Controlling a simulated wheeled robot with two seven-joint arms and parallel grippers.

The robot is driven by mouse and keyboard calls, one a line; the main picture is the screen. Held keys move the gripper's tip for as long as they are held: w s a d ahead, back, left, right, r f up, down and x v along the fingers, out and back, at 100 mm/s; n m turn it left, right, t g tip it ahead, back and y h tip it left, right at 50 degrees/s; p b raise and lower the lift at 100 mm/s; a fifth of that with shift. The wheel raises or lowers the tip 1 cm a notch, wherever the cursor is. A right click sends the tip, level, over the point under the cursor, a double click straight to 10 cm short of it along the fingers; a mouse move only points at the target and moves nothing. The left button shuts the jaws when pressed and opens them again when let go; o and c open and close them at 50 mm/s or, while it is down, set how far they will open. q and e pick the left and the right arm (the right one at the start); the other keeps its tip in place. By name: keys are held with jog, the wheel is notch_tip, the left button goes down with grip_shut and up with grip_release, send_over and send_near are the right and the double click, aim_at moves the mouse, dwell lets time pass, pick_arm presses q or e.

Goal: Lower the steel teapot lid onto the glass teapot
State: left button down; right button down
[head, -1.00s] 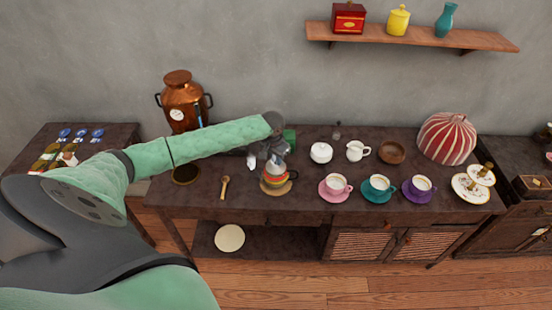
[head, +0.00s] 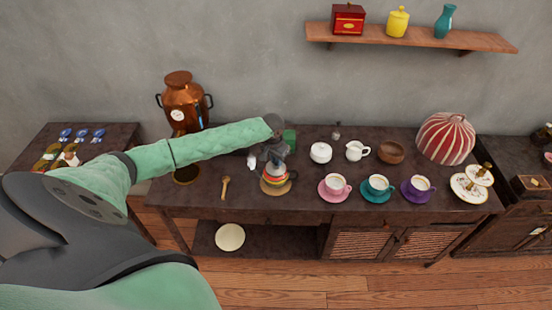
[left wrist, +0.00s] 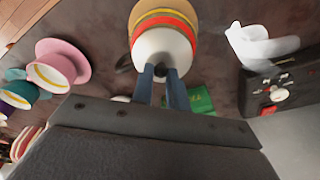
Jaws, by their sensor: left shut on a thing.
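My left gripper (head: 276,157) reaches in from the left over the counter. In the left wrist view its two fingers (left wrist: 163,88) are closed on the dark knob of the steel lid (left wrist: 160,48). The glass teapot (head: 275,178), with red and yellow bands, stands on a round wooden mat (head: 285,188) directly below the gripper. In the left wrist view the teapot (left wrist: 165,20) shows past the lid's edge. The lid looks roughly centred over it; I cannot tell whether they touch. My right gripper is not in view.
Pink (head: 335,187), teal (head: 378,188) and purple (head: 418,189) cups stand to the right. A white sugar bowl (head: 320,152) and a green box (head: 290,139) stand behind. A wooden spoon (head: 224,187) lies left; a copper urn (head: 184,103) stands back left.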

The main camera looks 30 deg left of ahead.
pick_arm(q)
jog(key=c, duration=0.7)
grip_release()
jog(key=shift+c, duration=0.2)
jog(key=shift+r, duration=0.1)
jog(key=shift+r+p, duration=0.8)
jog(key=shift+r, duration=2.6)
